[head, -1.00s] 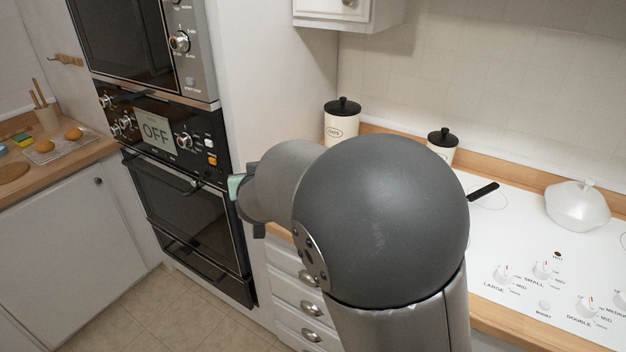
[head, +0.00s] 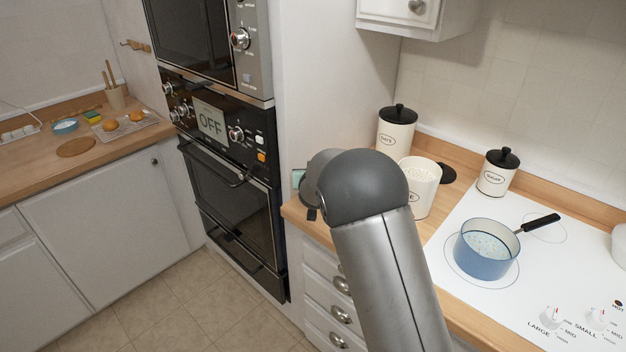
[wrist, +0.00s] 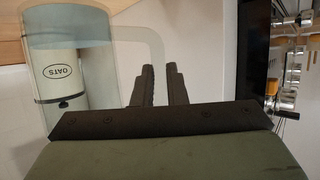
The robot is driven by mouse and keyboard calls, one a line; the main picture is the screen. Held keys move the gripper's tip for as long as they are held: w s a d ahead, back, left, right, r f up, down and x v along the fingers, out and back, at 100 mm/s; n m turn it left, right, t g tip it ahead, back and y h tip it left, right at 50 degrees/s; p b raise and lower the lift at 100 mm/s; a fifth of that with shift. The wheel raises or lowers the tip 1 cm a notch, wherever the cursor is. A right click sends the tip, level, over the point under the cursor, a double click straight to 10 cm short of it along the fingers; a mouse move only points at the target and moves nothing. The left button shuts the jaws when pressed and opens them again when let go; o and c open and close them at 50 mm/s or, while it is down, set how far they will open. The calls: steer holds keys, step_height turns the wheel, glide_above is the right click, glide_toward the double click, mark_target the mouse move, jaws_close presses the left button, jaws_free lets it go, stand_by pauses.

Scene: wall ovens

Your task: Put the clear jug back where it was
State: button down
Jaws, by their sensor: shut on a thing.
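The clear jug (wrist: 100,75) shows at the left of the wrist view, see-through and pale, with its handle (wrist: 150,38) reaching right to my fingers. My gripper (wrist: 162,72) is shut on this handle. A white canister marked OATS (wrist: 63,73) shows upside down through the jug's wall.
An open canister (head: 418,188), its black lid (head: 441,173), and two lidded canisters (head: 397,132) (head: 497,174) stand on the right counter (head: 456,158). A blue pot (head: 487,250) with liquid sits on the hob. The wall oven (head: 237,195) is left of my arm. The floor is clear.

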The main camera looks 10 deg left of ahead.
steer(key=shift+w+f, duration=0.35)
steer(key=shift+f, duration=0.05)
steer(key=shift+f+p, duration=0.3)
steer(key=shift+f, duration=1.15)
steer(key=shift+f, duration=0.1)
steer(key=shift+f+b, duration=0.15)
steer(key=shift+b, duration=0.15)
steer(key=c, duration=1.5)
jaws_free()
steer(key=shift+o, duration=0.2)
